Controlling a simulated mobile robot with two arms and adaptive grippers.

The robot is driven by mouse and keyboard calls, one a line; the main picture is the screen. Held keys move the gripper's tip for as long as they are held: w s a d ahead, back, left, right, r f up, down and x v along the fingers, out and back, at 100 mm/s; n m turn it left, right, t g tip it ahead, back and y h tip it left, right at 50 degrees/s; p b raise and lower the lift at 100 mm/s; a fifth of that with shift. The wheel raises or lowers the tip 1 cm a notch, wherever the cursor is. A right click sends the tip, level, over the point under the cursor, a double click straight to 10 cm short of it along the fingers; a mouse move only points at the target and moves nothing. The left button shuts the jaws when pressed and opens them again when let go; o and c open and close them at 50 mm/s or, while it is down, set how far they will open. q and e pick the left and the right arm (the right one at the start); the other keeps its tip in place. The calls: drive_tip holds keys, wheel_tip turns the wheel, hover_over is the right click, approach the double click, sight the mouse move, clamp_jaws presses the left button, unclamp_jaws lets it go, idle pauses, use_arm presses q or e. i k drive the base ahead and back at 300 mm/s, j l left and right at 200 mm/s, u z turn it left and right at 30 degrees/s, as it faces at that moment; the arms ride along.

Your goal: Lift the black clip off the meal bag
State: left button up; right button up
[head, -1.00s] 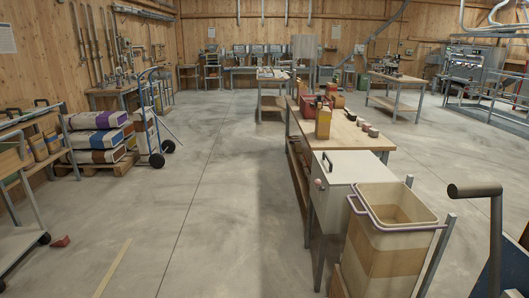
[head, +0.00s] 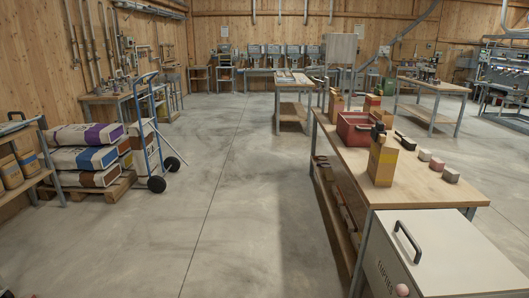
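A yellow-brown bag (head: 383,163) stands upright near the front left part of the wooden workbench (head: 425,188). A small dark piece (head: 378,132) sits at its top and looks like the black clip; its exact shape is too small to tell. Neither of my grippers is in view.
A red box (head: 357,128) stands behind the bag, with more bags behind it. Several small blocks (head: 437,164) lie to the right. A white cabinet (head: 445,250) with a handle stands in front of the bench. Open concrete floor (head: 240,200) lies to the left.

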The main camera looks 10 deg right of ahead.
sight(379, 127)
drive_tip(key=i+z, duration=0.2)
drive_tip(key=i, duration=0.35)
drive_tip(key=i+j+z, duration=0.2)
drive_tip(key=i, duration=0.35)
drive_tip(key=i+z, duration=0.15)
drive_tip(key=i, duration=0.45)
